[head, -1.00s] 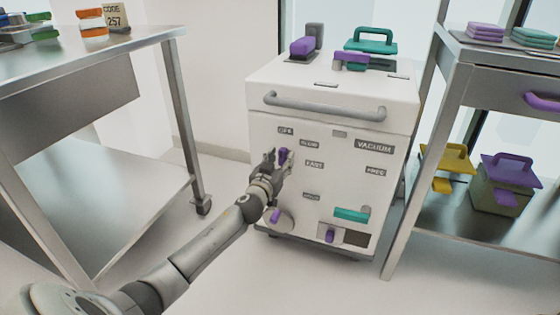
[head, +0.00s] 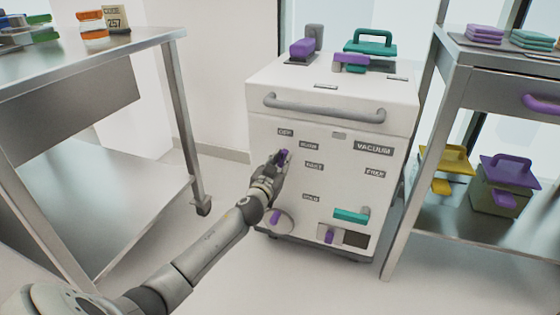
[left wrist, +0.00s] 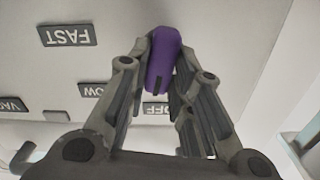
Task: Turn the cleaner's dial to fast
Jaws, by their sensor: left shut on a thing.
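The white cleaner (head: 330,215) stands on the floor between two metal tables. Its purple dial (head: 284,155) is on the front panel, left of the middle, and shows larger in the left wrist view (left wrist: 165,62). My left gripper (head: 278,162) is shut on the dial, one finger on each side. In the left wrist view a dark mark on the dial faces the OFF label (left wrist: 157,108). The SLOW label (left wrist: 92,90), partly hidden by a finger, and the FAST label (left wrist: 67,35) are off to the left there, upside down. My right gripper is not in view.
Below the dial are another purple knob (head: 276,216) and a teal handle (head: 351,215). A grey bar handle (head: 325,108) crosses the cleaner's upper front. A metal table (head: 110,57) stands left, a shelf unit (head: 430,225) right.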

